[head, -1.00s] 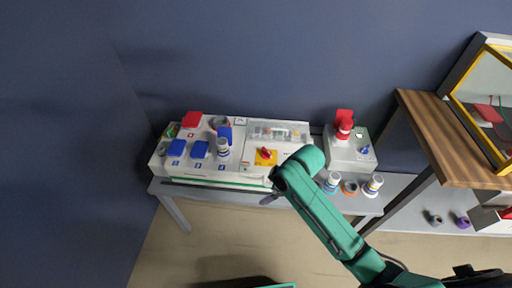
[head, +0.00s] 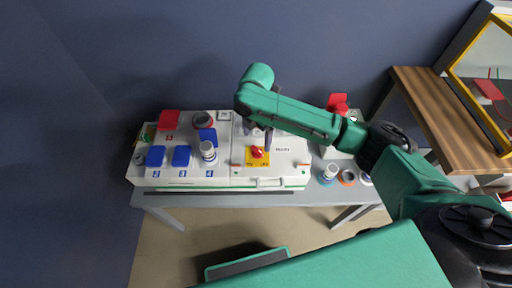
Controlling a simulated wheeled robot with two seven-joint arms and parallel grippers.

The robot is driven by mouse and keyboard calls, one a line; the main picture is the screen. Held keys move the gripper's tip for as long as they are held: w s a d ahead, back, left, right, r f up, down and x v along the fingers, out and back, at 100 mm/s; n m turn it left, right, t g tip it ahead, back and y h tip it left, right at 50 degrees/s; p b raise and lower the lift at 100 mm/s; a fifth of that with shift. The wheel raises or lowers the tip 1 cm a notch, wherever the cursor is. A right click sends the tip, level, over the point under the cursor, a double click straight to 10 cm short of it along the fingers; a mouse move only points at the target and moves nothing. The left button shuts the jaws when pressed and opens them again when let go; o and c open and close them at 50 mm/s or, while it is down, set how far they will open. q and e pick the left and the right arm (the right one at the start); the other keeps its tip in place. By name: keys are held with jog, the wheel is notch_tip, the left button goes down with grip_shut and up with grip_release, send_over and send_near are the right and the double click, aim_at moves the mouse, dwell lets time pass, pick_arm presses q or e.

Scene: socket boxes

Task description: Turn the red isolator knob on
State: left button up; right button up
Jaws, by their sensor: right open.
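The red isolator knob (head: 257,152) sits on a yellow plate (head: 264,162) on the right part of the white socket box (head: 220,180). My right gripper (head: 260,146) points down above the knob, its dark fingers on its far side and partly hidden by my green arm. The fingers are apart and nothing shows between them. I cannot tell whether a finger touches the knob. My left gripper does not show.
Blue socket covers (head: 181,156) and a red cover (head: 168,120) are on the left of the box. A plug (head: 208,151) stands near its middle. Loose plugs (head: 328,173) stand right on the grey table (head: 300,196). A wooden-topped bench (head: 440,120) stands at right.

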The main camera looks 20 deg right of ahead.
aim_at(256, 150)
jog(key=f, duration=0.6)
jog(key=shift+w+f, duration=0.15)
jog(key=shift+w, duration=0.05)
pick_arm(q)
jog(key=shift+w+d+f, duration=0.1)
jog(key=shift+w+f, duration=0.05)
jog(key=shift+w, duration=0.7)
pick_arm(e)
jog(key=shift+s+f, duration=0.1)
jog(key=shift+f, duration=0.35)
jog(key=c, duration=1.4)
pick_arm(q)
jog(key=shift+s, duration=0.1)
pick_arm(e)
jog(key=shift+r, duration=0.1)
